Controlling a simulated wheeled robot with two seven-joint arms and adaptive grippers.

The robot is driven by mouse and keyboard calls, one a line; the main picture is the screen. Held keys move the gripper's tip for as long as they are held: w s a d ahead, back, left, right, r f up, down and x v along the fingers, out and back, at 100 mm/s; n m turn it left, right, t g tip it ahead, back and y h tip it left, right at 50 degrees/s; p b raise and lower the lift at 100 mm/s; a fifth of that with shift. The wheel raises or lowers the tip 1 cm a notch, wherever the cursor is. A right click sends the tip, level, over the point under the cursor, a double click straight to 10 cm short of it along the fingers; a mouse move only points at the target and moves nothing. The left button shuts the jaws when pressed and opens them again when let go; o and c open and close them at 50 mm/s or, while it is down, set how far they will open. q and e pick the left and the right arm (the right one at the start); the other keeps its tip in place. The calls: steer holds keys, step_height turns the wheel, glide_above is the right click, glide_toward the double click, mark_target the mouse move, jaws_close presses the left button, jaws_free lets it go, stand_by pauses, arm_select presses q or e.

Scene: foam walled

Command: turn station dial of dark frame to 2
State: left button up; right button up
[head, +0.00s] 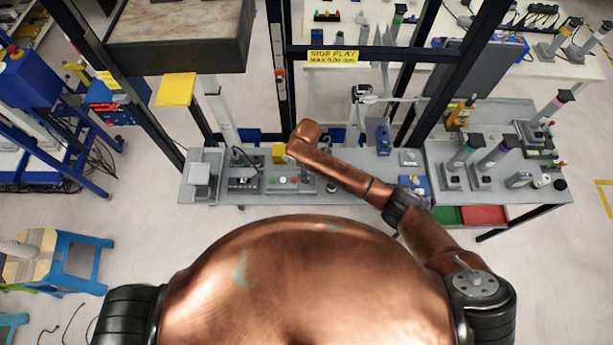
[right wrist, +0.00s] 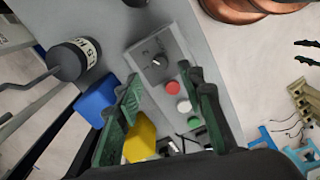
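The dark frame (head: 385,54) has black posts and a crossbar with a yellow sign, and it stands over a grey bench. In the right wrist view, the station dial (right wrist: 157,61) is a dark knob with a white mark on a grey panel. Its numerals are too small to read. My right gripper (right wrist: 163,102) is open and empty above the panel, its green-padded fingers apart; the dial lies beyond the fingertips. Two dark separated prongs, apparently my left gripper (right wrist: 308,52), show at the right edge, far from the dial.
Red (right wrist: 172,88), white (right wrist: 184,106) and green (right wrist: 193,123) buttons sit beside the dial. A yellow block (right wrist: 140,139), a blue block (right wrist: 96,102) and a black labelled weight (right wrist: 68,61) are close by. Blue stools (head: 62,262) stand on the floor at left.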

step_height(320, 180, up, 6)
steer(key=shift+r, duration=0.25)
stand_by(0.5)
